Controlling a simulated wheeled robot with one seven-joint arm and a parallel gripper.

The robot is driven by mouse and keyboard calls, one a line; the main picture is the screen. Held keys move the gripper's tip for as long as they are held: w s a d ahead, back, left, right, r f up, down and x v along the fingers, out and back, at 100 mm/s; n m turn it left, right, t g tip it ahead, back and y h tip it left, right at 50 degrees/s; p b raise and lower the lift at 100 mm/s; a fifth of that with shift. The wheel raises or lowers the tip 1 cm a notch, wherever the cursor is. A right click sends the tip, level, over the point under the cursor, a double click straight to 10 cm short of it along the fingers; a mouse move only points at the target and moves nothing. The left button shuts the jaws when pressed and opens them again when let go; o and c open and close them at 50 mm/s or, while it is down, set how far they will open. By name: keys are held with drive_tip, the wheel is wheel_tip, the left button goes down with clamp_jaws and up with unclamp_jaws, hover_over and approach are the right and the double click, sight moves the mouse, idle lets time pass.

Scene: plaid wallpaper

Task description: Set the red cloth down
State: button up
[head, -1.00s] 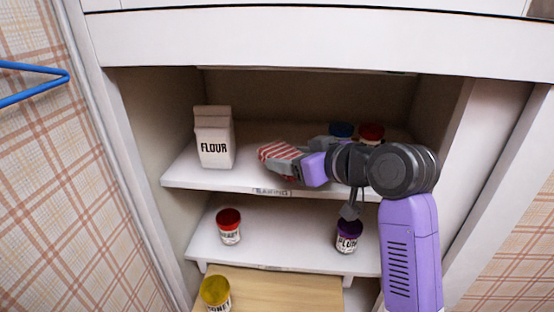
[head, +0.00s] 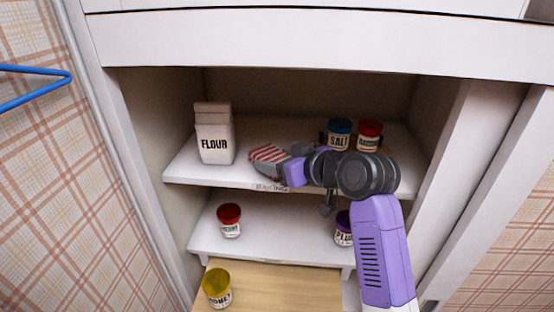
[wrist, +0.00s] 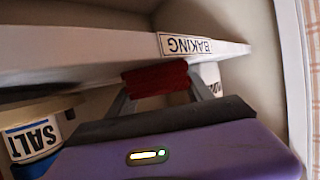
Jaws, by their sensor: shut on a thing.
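A red and white striped cloth (head: 268,153) is at the upper shelf, to the right of the flour bag. My gripper (head: 270,167) is shut on it, reaching in from the right near the shelf's front edge. In the wrist view the cloth (wrist: 155,80) shows as a dark red bunch between the two fingers (wrist: 158,92), close to the shelf edge with the BAKING label. I cannot tell whether the cloth touches the shelf. Part of it is hidden behind the fingers.
The flour bag (head: 214,133) stands left on the upper shelf (head: 200,178). The salt jar (head: 340,134) and a red-lidded jar (head: 369,135) stand behind my arm. Below are another red-lidded jar (head: 229,220), a purple-lidded jar (head: 343,229) and a yellow-lidded jar (head: 217,287).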

drive_tip(key=o, duration=1.3)
drive_tip(key=shift+o, duration=0.2)
drive_tip(key=shift+r, duration=0.15)
drive_tip(key=b+v, duration=0.1)
drive_tip(key=v, duration=1.1)
